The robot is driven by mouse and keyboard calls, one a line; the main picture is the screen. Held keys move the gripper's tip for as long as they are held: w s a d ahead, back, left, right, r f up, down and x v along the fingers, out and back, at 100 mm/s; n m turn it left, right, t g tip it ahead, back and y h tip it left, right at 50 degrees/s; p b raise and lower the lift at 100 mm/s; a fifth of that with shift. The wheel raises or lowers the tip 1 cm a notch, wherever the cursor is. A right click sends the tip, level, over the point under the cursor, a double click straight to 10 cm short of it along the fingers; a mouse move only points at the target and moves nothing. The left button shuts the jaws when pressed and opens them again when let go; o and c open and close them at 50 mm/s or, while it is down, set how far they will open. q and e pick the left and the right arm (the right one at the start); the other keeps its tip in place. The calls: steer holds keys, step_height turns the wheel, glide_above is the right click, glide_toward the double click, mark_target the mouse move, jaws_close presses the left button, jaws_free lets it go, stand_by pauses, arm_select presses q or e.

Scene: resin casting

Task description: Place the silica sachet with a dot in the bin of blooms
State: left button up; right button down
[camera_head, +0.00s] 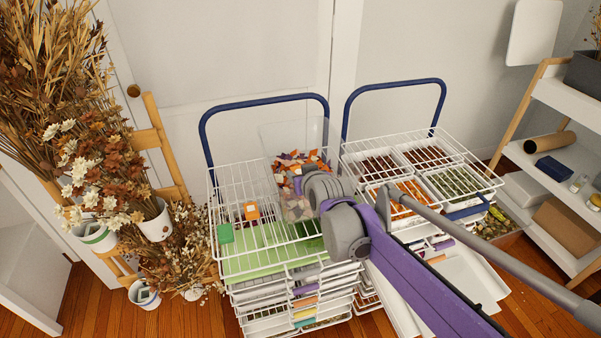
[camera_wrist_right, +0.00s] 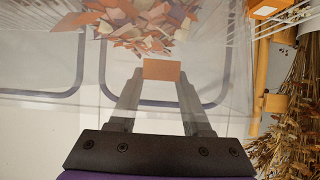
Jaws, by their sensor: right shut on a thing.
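My right gripper (camera_wrist_right: 160,82) is shut on a small flat orange sachet (camera_wrist_right: 162,70), held between its fingertips. No dot can be made out on the side I see. In the head view, my right gripper (camera_head: 298,186) is over the clear bin, and its fingertips and the sachet are hidden or too small to tell. The clear bin (camera_head: 312,130) stands at the back of the left cart and holds many orange, white and purple pieces; they also fill the top of the wrist view (camera_wrist_right: 145,25). Which container is the bin of blooms is not clear. My left gripper is not in view.
The right cart has trays of brown, orange (camera_head: 405,188) and green bits. Dried flowers (camera_head: 95,150) stand left, a shelf (camera_head: 560,100) right.

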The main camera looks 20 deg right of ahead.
steer(key=shift+f, duration=0.3)
steer(key=shift+c, duration=1.7)
jaws_free()
steer(key=shift+r, duration=0.55)
steer(key=p+v, duration=0.2)
steer(key=v, duration=1)
steer(key=s+f+g, duration=0.3)
steer(key=s+f, duration=0.6)
steer(key=s, duration=0.3)
steer(key=s+f+g, duration=0.4)
steer(key=s+f, duration=0.6)
steer(key=s, duration=0.3)
steer(key=shift+d, duration=0.4)
